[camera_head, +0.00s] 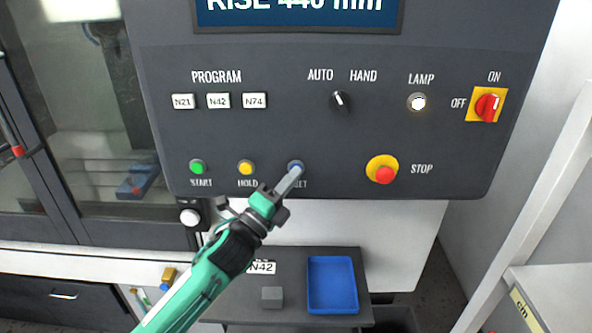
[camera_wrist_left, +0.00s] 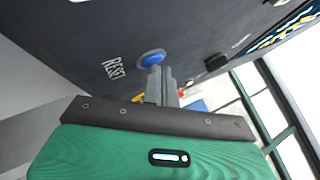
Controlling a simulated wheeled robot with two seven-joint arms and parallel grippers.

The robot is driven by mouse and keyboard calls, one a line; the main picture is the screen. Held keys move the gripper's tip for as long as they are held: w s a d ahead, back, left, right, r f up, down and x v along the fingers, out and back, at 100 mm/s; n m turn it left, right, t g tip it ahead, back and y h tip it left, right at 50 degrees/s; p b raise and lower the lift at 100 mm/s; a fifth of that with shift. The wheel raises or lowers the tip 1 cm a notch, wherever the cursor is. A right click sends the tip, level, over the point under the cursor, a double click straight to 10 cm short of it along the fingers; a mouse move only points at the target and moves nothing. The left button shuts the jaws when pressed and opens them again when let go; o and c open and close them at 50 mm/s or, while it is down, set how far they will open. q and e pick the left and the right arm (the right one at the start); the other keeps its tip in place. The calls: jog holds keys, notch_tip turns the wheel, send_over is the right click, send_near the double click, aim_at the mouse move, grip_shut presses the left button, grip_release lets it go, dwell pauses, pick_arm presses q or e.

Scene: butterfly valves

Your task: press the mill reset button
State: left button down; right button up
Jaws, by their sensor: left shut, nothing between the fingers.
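The blue reset button (camera_head: 296,165) is on the dark control panel (camera_head: 330,130), right of the yellow hold button (camera_head: 246,167). My left gripper (camera_head: 297,172) is shut and empty, with its fingertips at the reset button and covering part of it and its label. In the left wrist view the blue button (camera_wrist_left: 151,58) shows beside the RESET lettering, and the shut fingertips (camera_wrist_left: 159,70) overlap its lower edge. I cannot tell whether they touch it or whether it is pressed in. My right gripper is not in view.
The green start button (camera_head: 197,167) is further left. The red stop button (camera_head: 384,174) on yellow is to the right. Above are a selector knob (camera_head: 339,99), a lit lamp (camera_head: 417,102) and a red switch (camera_head: 487,105). Below, a shelf holds a blue tray (camera_head: 313,309) and a grey block (camera_head: 272,297).

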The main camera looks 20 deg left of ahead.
pick_arm(q)
jog(key=shift+s+d, duration=0.2)
jog(key=shift+s, duration=0.6)
jog(key=s, duration=0.2)
jog(key=s+d, duration=0.1)
jog(key=s, duration=0.1)
jog(key=shift+s+d, duration=0.2)
jog(key=shift+s, duration=0.2)
dwell(0.7)
dwell(0.6)
